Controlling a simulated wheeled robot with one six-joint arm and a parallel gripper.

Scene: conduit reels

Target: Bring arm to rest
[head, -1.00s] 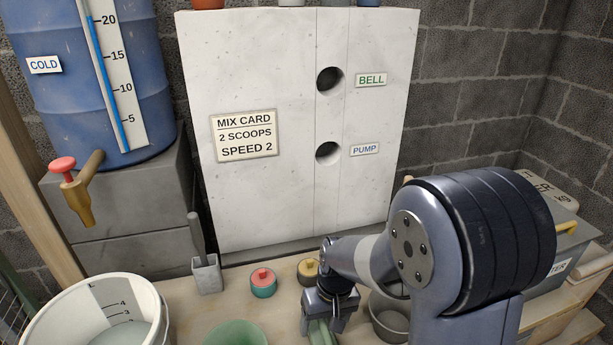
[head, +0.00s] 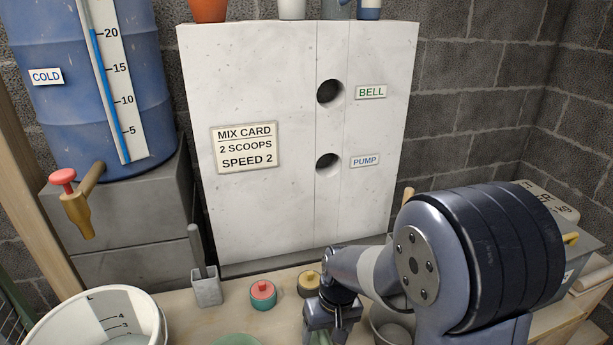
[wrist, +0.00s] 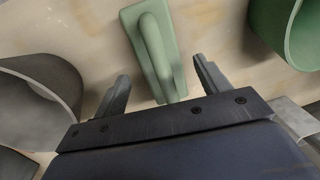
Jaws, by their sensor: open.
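My gripper (head: 333,318) is low over the bench in the head view, near its bottom edge. In the wrist view my gripper (wrist: 162,72) is open, with its two fingers apart. A pale green block with a raised handle (wrist: 155,50) lies on the bench between and beyond the fingers. The fingers show gaps on both sides of it, and nothing is held. In the head view the green block is mostly hidden by the gripper and cut off by the frame.
A grey pot (wrist: 45,82) and a green bowl (wrist: 290,35) flank the gripper. Red-lidded (head: 263,293) and yellow-lidded (head: 309,283) jars stand behind it. A white bucket (head: 60,318) is at left. A white panel (head: 270,70) with two holes stands at the back.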

